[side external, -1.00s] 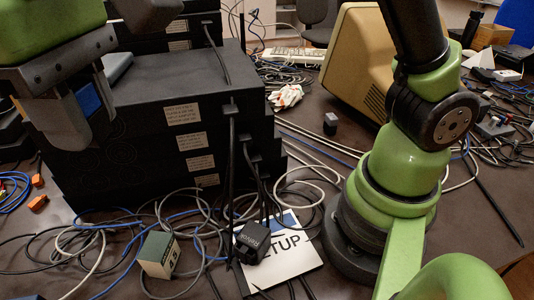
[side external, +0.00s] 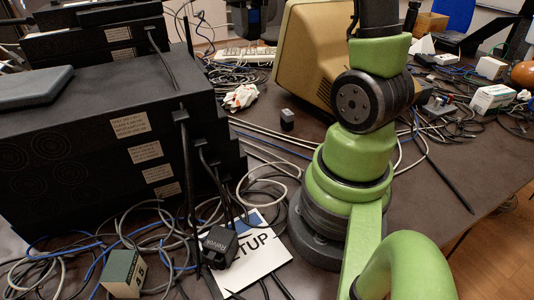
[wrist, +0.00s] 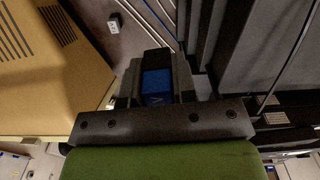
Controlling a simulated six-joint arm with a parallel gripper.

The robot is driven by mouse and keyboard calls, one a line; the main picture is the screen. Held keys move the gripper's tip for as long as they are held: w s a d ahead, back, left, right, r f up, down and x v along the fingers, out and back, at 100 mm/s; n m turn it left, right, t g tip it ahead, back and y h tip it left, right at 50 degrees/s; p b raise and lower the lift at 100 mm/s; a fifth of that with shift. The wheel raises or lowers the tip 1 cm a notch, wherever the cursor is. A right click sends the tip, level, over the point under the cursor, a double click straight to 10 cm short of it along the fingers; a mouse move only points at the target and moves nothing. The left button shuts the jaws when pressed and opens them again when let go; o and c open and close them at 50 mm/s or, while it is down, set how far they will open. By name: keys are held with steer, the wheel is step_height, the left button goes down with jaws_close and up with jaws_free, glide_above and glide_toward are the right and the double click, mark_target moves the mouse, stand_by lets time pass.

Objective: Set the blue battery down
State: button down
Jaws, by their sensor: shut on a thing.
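The blue battery (wrist: 157,84) is between the two dark fingers of my gripper (wrist: 158,72) in the wrist view. My gripper is shut on it. The battery's blue face shows, and part of its sides is hidden by the fingers. In the side external view, dark shapes at the top edge, left of the monitor, may be my fingers, but I cannot tell them surely from the chair there. No contact between the battery and any surface is visible.
A stack of black units (side external: 85,150) fills the left, with a grey flat box (side external: 36,86) on top. A beige monitor (side external: 313,50) stands at the back. Cables, a small box (side external: 123,274), a black adapter (side external: 219,246) and a setup sheet (side external: 262,252) crowd the front. A small dark cube (side external: 287,119) stands on barer table.

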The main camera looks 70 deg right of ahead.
mark_target(267, 154)
steer(key=shift+m, duration=0.6)
steer(key=s+f, duration=0.1)
steer(key=f, duration=0.8)
steer(key=d+f, duration=0.1)
steer(key=f, duration=0.8)
steer(key=s+d+f, duration=0.1)
steer(key=f, duration=0.9)
steer(key=shift+s+f, duration=0.1)
steer(key=shift+s, duration=0.2)
steer(key=shift+f, duration=0.15)
steer(key=c, duration=0.9)
jaws_free()
